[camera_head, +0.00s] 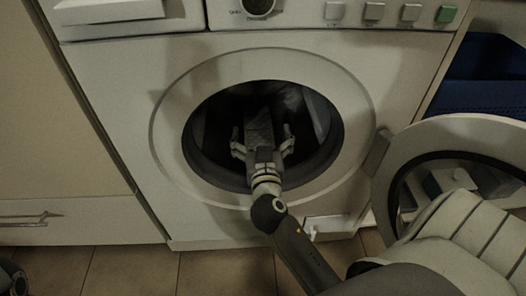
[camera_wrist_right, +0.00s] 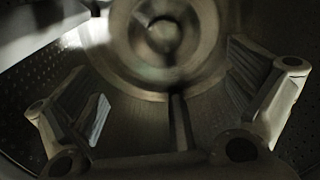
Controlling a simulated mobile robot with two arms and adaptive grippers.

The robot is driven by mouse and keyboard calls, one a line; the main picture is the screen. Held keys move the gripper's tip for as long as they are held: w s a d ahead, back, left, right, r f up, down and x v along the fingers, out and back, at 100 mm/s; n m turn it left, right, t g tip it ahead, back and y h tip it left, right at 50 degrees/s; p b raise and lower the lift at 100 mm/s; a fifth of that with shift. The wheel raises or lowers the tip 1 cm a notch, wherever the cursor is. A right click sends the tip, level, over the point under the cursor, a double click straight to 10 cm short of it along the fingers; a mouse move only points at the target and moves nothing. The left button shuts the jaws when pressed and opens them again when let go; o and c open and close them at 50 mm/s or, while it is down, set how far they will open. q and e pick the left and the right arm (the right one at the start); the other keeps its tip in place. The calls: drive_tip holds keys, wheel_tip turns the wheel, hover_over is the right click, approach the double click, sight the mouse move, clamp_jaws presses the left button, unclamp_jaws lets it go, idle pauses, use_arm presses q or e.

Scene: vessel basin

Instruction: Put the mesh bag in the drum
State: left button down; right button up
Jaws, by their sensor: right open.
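The drum (camera_head: 222,112) is the dark opening in the front of the white washing machine. Its perforated wall (camera_wrist_right: 25,92) shows in the wrist view. My right gripper (camera_head: 262,140) reaches into the drum mouth with its fingers spread apart. In the wrist view my right gripper (camera_wrist_right: 175,95) is open, with nothing held between its fingers. A pale shape shows deep in the drum behind the gripper, and a pale form crosses the upper left of the wrist view. I cannot tell whether either is the mesh bag.
The round door (camera_head: 455,128) stands open at the right, beside my right arm. A blue container (camera_head: 485,75) is at the upper right. A cabinet (camera_head: 65,190) flanks the machine on the left. Bare tiled floor (camera_head: 225,272) lies in front.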

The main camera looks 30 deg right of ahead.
drive_tip(key=v, duration=0.8)
drive_tip(key=shift+s+a, duration=0.15)
drive_tip(key=shift+s, duration=0.2)
